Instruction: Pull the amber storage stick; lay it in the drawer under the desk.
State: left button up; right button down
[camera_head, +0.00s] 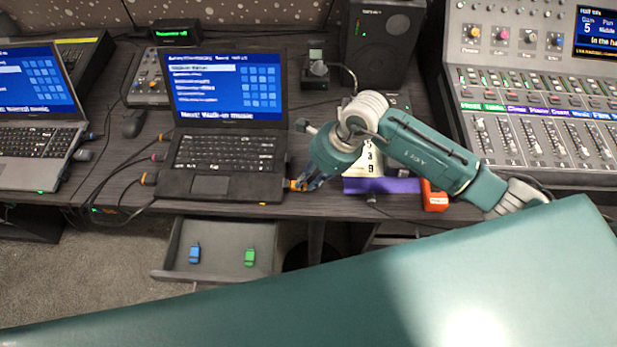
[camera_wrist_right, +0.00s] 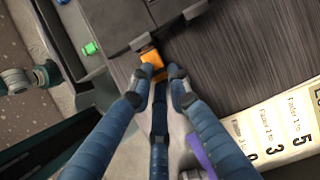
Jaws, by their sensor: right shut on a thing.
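The amber storage stick (camera_head: 297,185) is at the right side edge of the middle laptop (camera_head: 225,165). In the right wrist view the amber stick (camera_wrist_right: 151,58) meets the dark laptop edge; whether its plug is still inside cannot be told. My right gripper (camera_head: 309,183) is shut on the stick, its blue fingers (camera_wrist_right: 160,80) closed around the outer end. The drawer (camera_head: 220,262) under the desk stands open, below the laptop. A blue stick (camera_head: 194,253) and a green stick (camera_head: 250,257) lie in it, apart. My left gripper is not in view.
A paper with printed lines (camera_wrist_right: 270,135), a purple strip (camera_head: 385,186) and a red-orange block (camera_head: 434,196) are near my right arm. Cables run left of the laptop. A fader console (camera_head: 540,125) stands at right. The drawer floor has free room between the sticks.

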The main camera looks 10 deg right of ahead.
aim_at(319, 190)
jog(key=shift+s+d+f, duration=0.2)
jog(key=shift+s+f, duration=0.15)
jog(key=shift+s, duration=0.05)
dwell(0.4)
jog(key=shift+s+d, duration=0.15)
jog(key=shift+d, duration=0.2)
jog(key=shift+s+d+r+b, duration=0.15)
jog(key=shift+d, duration=0.85)
jog(key=shift+s+d+r+b, duration=0.1)
jog(key=shift+s+d+b, duration=0.05)
jog(key=shift+d, duration=0.8)
jog(key=shift+a, duration=0.15)
